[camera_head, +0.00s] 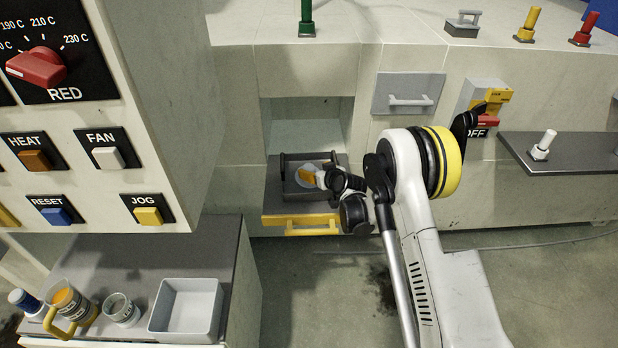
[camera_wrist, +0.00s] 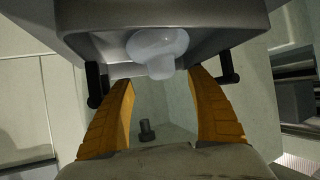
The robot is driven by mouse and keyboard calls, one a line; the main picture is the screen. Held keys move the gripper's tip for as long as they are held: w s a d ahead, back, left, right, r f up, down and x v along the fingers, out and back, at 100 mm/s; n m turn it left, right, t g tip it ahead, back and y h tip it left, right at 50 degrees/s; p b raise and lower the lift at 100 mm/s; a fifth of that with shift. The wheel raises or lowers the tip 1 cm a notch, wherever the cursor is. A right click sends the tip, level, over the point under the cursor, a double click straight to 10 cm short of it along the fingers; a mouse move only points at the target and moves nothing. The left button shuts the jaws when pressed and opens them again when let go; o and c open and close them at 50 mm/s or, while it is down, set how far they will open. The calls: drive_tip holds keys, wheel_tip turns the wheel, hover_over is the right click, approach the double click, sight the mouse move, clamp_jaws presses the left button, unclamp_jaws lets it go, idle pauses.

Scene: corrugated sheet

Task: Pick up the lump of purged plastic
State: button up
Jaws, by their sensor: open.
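The lump of purged plastic (camera_wrist: 156,46) is a whitish, rounded blob with a smaller knob on it. In the wrist view it lies on a dark grey tray (camera_wrist: 90,22). In the head view a pale patch of the lump (camera_head: 303,169) shows on the tray (camera_head: 290,188), mostly hidden behind my gripper (camera_head: 311,178).
The tray stands in front of an opening in the pale machine, with dark upright posts (camera_head: 283,166) beside it and a yellow handle (camera_head: 312,227) below. A grey bin (camera_head: 187,309), cups and a yellow-handled mug (camera_head: 72,303) stand at lower left. The floor between is open.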

sight(311, 168)
drive_tip(key=b+x, duration=0.2)
drive_tip(key=x, duration=0.2)
drive_tip(key=shift+a+f, duration=0.1)
drive_tip(key=shift+a, duration=0.15)
drive_tip(key=shift+w, duration=0.2)
drive_tip(key=c, duration=1.4)
drive_tip(key=shift+c, duration=0.2)
